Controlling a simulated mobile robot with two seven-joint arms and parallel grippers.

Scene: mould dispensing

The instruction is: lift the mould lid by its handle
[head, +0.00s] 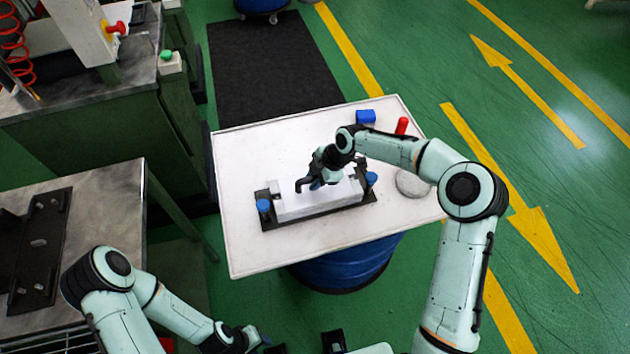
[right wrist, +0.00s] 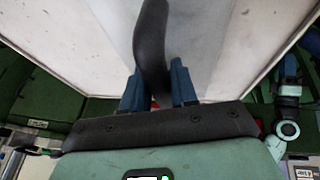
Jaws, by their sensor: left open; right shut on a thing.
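The mould lid (head: 290,207) is a long pale grey block at the mould's black base plate (head: 318,216), on the white table. I cannot tell whether it touches the base. My right gripper (head: 316,185) is over the lid, shut on its black curved handle (right wrist: 150,45). In the right wrist view, the blue fingers of that gripper (right wrist: 157,88) stand on either side of the handle. The arm and gripper hide part of the lid in the head view. My left gripper (head: 262,341) is open, low at the bottom edge, away from the mould.
Blue knobs (head: 263,206) stand at the mould's ends. The white table (head: 240,262) also carries a blue block (head: 365,116), a red object (head: 402,125) and a round grey disc (head: 411,184). A bench with a black plate (head: 38,245) stands at the left.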

